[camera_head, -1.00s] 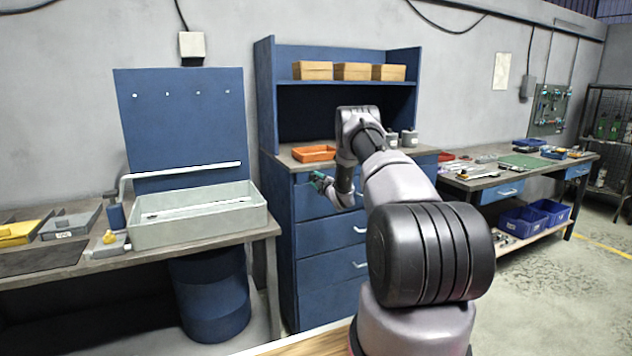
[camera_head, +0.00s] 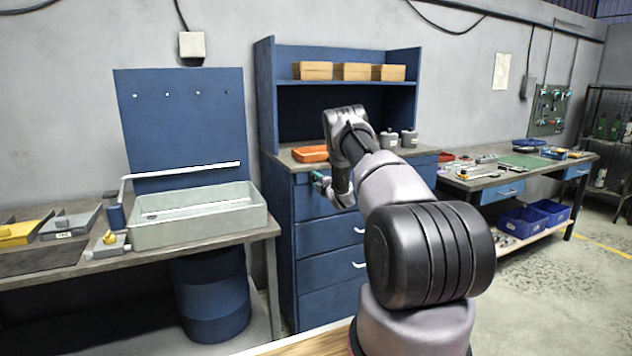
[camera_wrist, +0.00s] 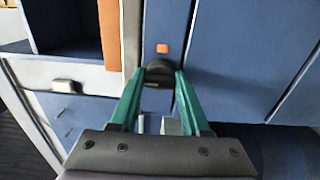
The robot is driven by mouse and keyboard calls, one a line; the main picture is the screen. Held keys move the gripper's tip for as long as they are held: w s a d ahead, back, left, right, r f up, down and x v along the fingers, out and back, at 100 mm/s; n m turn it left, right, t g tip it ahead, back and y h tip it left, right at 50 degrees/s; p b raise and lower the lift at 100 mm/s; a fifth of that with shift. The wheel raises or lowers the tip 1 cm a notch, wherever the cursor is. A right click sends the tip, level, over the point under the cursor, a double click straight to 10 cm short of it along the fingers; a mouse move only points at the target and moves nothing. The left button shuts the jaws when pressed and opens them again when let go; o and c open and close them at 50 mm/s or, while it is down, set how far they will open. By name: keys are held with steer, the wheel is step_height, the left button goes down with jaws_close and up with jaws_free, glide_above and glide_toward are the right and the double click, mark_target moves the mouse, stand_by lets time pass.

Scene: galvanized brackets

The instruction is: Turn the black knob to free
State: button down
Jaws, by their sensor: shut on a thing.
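In the wrist view, the black knob (camera_wrist: 160,70) is a dark round shape on the blue cabinet front (camera_wrist: 235,50). Which way the knob points cannot be made out. In the head view, my gripper (camera_head: 319,180) is at the upper left of the blue drawer cabinet (camera_head: 325,265). The knob cannot be made out there.
An orange tray (camera_head: 311,154) lies on the cabinet top close above my gripper, with grey canisters (camera_head: 390,139) to the right. Cardboard boxes (camera_head: 354,71) stand on the shelf. A sink basin (camera_head: 200,228) is on the left bench. Drawer handles stick out below.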

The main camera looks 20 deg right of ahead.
steer(key=shift+c, duration=1.9)
jaws_free()
steer(key=s, duration=1.1)
steer(key=shift+d, duration=0.15)
steer(key=shift+w, duration=0.1)
